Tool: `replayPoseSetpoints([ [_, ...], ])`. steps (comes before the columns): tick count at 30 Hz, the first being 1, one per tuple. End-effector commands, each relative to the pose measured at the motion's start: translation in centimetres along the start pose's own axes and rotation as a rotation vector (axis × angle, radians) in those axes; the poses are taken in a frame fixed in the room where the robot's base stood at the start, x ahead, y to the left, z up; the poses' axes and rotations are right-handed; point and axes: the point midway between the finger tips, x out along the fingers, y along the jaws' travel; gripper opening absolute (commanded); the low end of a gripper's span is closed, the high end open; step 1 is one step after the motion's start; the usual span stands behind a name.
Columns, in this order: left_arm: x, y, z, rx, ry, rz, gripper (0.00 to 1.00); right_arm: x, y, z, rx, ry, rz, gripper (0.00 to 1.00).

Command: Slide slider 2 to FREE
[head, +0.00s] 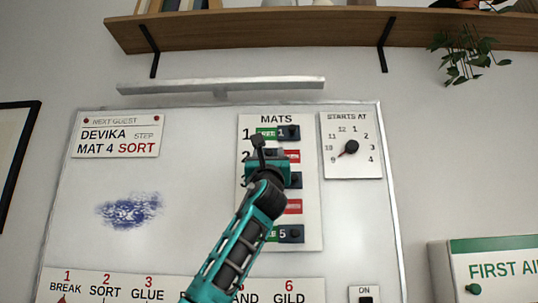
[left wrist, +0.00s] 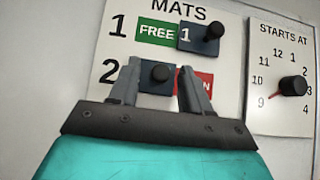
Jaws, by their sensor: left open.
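The MATS board (head: 312,225) hangs on the whiteboard with several numbered rows. In row 2, slider 2 (left wrist: 148,84) is a dark blue block with a black knob (left wrist: 160,75). It sits at the left of its row, and a red label (left wrist: 207,84) shows to its right, partly hidden by a finger. My left gripper (head: 262,150) is open in front of row 2. In the left wrist view its fingers (left wrist: 160,66) stand on either side of the knob, with gaps; I cannot tell the depth. My right gripper is not in view.
Slider 1 (left wrist: 198,40) sits at the right of row 1, just above, with green FREE (left wrist: 157,32) showing. Slider 3 (head: 295,180) is just below. A STARTS AT dial (head: 351,148) is to the right. A metal ledge (head: 220,86) and a shelf (head: 270,32) are above.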

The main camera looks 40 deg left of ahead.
Motion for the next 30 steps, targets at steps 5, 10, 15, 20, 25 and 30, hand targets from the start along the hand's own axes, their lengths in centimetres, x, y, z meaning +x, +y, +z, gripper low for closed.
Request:
replayPoseSetpoints([
  [5,-0.03,-0.02,0.02,-0.001,0.000,0.000,0.40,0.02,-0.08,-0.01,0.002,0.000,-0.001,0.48],
  [10,-0.04,-0.02,0.02,-0.001,0.000,0.000,0.24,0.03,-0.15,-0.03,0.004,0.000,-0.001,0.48],
  [15,-0.04,-0.01,0.02,0.000,0.000,0.000,0.07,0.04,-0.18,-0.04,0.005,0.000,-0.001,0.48],
  [20,-0.04,-0.01,0.01,0.000,0.000,0.000,0.00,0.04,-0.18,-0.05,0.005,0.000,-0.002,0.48],
  [25,-0.04,0.00,0.00,0.000,0.000,0.000,0.00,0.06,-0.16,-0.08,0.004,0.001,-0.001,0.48],
  [30,-0.04,0.00,0.00,0.000,0.000,0.000,0.00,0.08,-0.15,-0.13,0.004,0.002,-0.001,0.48],
])
